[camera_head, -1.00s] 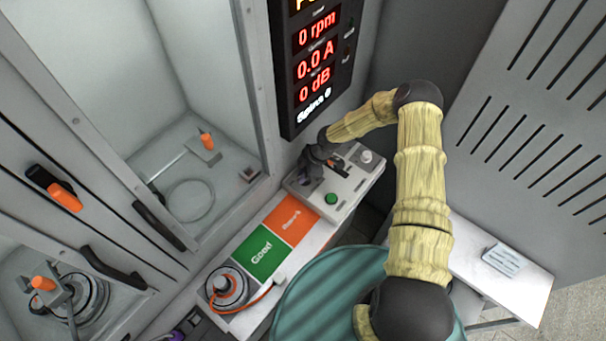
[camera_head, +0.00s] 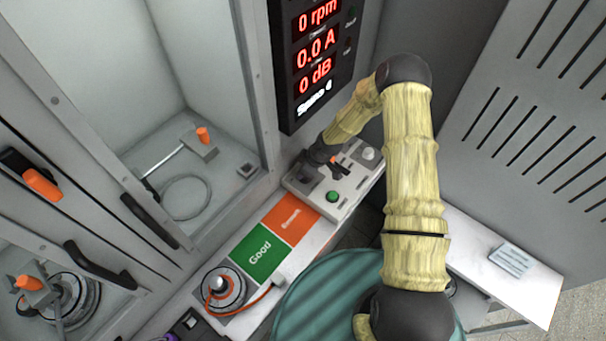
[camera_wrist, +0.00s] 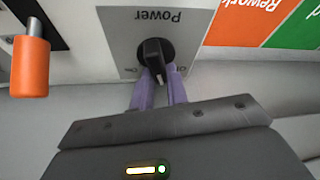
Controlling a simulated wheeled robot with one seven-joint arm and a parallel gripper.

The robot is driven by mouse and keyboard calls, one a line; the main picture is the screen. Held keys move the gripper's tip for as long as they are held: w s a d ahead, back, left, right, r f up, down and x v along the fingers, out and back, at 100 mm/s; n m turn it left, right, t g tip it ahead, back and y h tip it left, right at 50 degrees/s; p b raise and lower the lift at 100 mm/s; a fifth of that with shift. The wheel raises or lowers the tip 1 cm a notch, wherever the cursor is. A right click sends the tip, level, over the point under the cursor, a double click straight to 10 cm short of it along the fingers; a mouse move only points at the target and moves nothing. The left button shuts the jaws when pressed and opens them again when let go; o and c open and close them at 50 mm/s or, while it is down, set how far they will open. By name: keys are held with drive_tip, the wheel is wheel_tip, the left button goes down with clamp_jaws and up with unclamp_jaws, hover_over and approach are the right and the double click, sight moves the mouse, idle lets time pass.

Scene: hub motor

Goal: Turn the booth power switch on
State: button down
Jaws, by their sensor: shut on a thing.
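The booth power switch is a black rotary knob (camera_wrist: 154,52) on a light panel plate labelled "Power", with small off and on marks; the lettering appears upside down in the wrist view. My gripper (camera_wrist: 160,80) has its two purple fingers closed on the knob's grip, which points toward my gripper and slightly right. The fingers partly cover the marks, so I cannot tell the setting surely. In the head view my gripper (camera_head: 317,154) is at the left end of the control box (camera_head: 341,206), and the knob is hidden there.
An orange-handled lever (camera_wrist: 31,62) is beside the switch. A green button (camera_head: 333,196) is on the box. Green "Good" (camera_head: 259,251) and orange "Rework" (camera_head: 291,220) pads adjoin it; a motor (camera_head: 223,290) lies nearby. The display (camera_head: 317,62) above reads 0 rpm, 0.0 A, 0 dB.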

drive_tip(key=m+t+b, duration=0.1)
drive_tip(key=m+b, duration=0.1)
drive_tip(key=m, duration=0.1)
drive_tip(key=m+t+h+b, duration=0.1)
drive_tip(key=m+b, duration=0.1)
drive_tip(key=m, duration=0.1)
drive_tip(key=shift+w+f+b, duration=0.1)
drive_tip(key=shift+w+b, duration=0.1)
drive_tip(key=shift+b, duration=0.1)
drive_tip(key=m, duration=0.2)
drive_tip(key=m+h+b, duration=0.1)
drive_tip(key=m, duration=0.1)
drive_tip(key=m+t+h+b, duration=0.1)
drive_tip(key=m, duration=0.1)
drive_tip(key=shift+d+r, duration=0.2)
drive_tip(key=shift+d, duration=0.05)
drive_tip(key=shift+h, duration=0.3)
drive_tip(key=c, duration=1.4)
unclamp_jaws()
drive_tip(key=b+v, duration=0.1)
drive_tip(key=v, duration=1.6)
drive_tip(key=shift+d+r, duration=0.1)
drive_tip(key=shift+r, duration=0.1)
